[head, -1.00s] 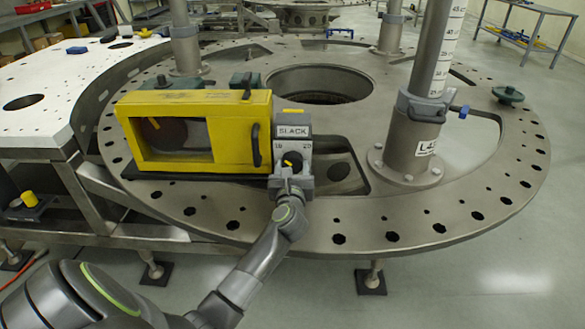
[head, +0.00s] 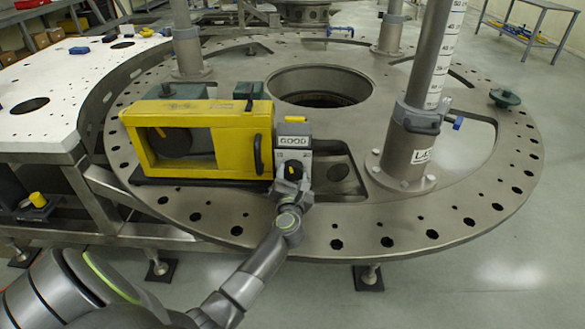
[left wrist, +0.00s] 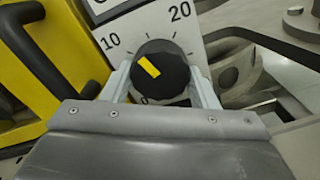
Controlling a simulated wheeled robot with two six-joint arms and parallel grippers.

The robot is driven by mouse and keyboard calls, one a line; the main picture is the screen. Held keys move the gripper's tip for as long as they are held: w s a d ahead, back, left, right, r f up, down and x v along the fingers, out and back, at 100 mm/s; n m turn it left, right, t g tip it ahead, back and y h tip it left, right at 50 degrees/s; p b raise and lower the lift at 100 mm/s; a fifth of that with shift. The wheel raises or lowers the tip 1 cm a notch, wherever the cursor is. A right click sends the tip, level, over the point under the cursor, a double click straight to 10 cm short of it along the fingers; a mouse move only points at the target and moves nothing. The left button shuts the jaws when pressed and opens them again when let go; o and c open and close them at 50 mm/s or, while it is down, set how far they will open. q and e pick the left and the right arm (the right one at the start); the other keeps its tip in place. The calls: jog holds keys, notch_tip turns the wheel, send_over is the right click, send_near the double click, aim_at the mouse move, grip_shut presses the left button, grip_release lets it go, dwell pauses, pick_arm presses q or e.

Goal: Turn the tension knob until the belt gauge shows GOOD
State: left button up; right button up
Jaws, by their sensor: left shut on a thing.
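The black tension knob (head: 292,173) is on the front of a small grey gauge box (head: 294,156) at the right end of the yellow machine. The gauge window (head: 292,142) above it reads GOOD. In the left wrist view the knob (left wrist: 160,72) has a yellow pointer mark toward the upper left, and the dial numbers 10 and 20 show. My left gripper (left wrist: 160,85) is shut on the knob, one finger on each side; in the head view it reaches up to the box from below. My right gripper is not in view.
The yellow machine (head: 228,142) with a black handle stands on the round metal turret plate (head: 450,205). A steel post (head: 405,150) with a scale stands to the right. A green knob (head: 505,98) lies at the plate's right edge.

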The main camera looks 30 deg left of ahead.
pick_arm(q)
jog(key=shift+r+m+p, duration=0.1)
jog(key=shift+m+p, duration=1.25)
jog(key=shift+m, duration=0.45)
jog(key=o, duration=1)
jog(key=shift+c, duration=0.2)
jog(key=shift+s, duration=0.1)
jog(key=shift+s+d, duration=0.2)
jog(key=shift+s, duration=0.05)
jog(key=b+v, duration=0.1)
jog(key=v, duration=1.5)
jog(key=shift+a+b, duration=0.1)
jog(key=shift+b, duration=0.3)
jog(key=shift+s, duration=0.3)
